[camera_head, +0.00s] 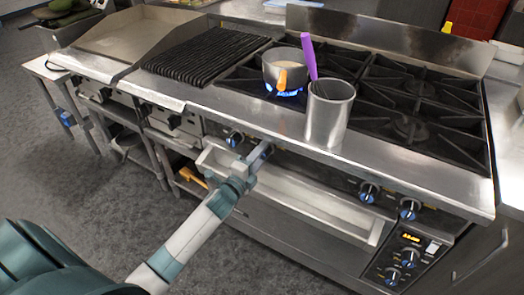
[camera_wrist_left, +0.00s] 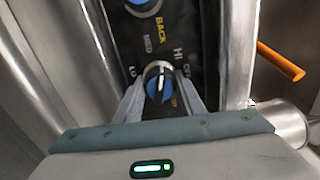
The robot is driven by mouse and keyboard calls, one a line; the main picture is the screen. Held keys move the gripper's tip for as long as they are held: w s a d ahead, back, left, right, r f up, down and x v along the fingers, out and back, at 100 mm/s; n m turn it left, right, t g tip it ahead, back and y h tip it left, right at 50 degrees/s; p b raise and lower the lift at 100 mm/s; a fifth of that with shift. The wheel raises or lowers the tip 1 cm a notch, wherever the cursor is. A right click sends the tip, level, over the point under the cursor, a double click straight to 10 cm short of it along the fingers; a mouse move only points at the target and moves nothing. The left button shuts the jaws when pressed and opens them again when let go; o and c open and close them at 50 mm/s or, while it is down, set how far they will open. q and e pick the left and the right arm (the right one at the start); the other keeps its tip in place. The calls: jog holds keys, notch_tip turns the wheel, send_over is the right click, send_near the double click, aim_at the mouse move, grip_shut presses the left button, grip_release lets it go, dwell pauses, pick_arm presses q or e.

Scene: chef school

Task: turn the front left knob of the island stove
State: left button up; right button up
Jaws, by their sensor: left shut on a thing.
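The island stove (camera_head: 400,175) runs across the head view, with knobs along its front panel. My left gripper (camera_head: 262,152) reaches that panel from the left, at its left part. In the left wrist view the gripper fingers (camera_wrist_left: 159,92) are shut on a black and blue knob (camera_wrist_left: 158,82), one finger on either side. Markings LO, MED, HI and OFF surround this knob; the label below it is mostly hidden. Another knob (camera_head: 234,138) sits just to the left, and a knob beside the word BACK shows in the wrist view (camera_wrist_left: 141,4). My right gripper is not in view.
A small pot (camera_head: 284,70) stands over a lit blue flame (camera_head: 288,92). A metal container (camera_head: 328,115) with a purple-handled utensil (camera_head: 309,55) stands near the stove's front edge. A long tray-like ledge (camera_head: 310,197) juts out below the panel. An orange handle (camera_wrist_left: 281,61) shows at the wrist view's right.

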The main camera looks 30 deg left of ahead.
pick_arm(q)
jog(key=n+p, duration=0.1)
jog(key=n, duration=0.3)
jog(key=shift+r+n+p, duration=0.1)
jog(key=shift+n+p, duration=0.3)
jog(key=shift+n, duration=0.5)
jog(key=n+p, duration=0.3)
jog(key=n, duration=0.6)
jog(key=shift+n+p, duration=0.3)
jog(key=shift+n, duration=0.8)
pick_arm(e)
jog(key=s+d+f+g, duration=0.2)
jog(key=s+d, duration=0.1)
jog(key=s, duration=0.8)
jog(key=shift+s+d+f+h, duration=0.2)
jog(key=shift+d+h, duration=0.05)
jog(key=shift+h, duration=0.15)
pick_arm(q)
jog(key=shift+f+n, duration=0.2)
jog(key=shift+n, duration=0.1)
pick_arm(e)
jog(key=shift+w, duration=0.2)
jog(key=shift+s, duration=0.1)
